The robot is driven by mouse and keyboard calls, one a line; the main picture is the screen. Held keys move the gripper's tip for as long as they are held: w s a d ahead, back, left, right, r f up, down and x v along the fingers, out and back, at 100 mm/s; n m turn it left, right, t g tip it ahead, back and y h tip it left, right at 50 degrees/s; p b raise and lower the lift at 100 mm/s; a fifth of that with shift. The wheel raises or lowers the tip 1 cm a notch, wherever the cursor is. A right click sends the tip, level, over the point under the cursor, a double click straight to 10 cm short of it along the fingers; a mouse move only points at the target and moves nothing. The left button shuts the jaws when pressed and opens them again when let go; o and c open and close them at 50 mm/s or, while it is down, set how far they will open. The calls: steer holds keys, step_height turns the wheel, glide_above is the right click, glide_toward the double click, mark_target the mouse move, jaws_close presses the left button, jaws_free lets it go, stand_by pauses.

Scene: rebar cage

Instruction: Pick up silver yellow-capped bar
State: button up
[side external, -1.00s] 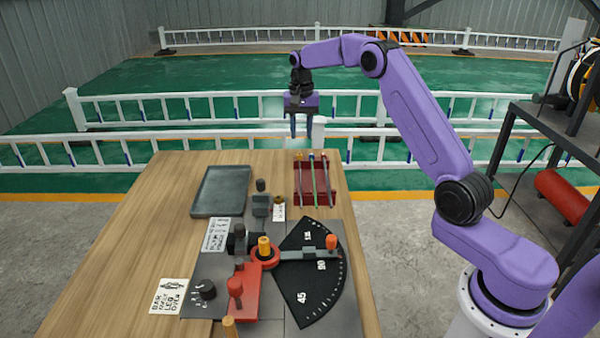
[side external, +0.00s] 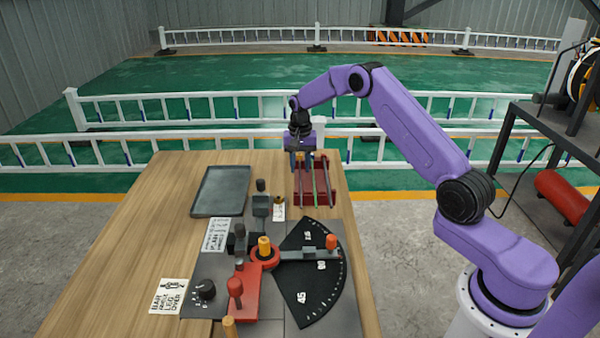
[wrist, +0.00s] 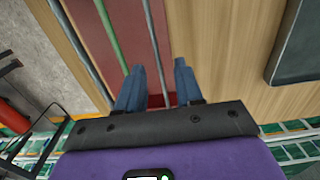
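The silver bar (side external: 300,190) lies on the left side of a dark red rack (side external: 321,186) at the far right of the table. Its yellow cap, visible in the earlier side view, is now hidden behind my gripper (side external: 301,166). My gripper is open over the far end of the rack, pointing down. In the wrist view, the silver bar (wrist: 152,40) runs into the gap between the two blue fingers of my gripper (wrist: 158,66). Neither finger visibly presses on it.
A green bar (side external: 315,190) and another grey bar (side external: 329,188) lie beside it on the rack. A grey tray (side external: 221,191) is to the left. A bending fixture with a black angle plate (side external: 308,275) fills the near table.

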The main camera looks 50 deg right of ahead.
steer(key=shift+c, duration=0.3)
jaws_close()
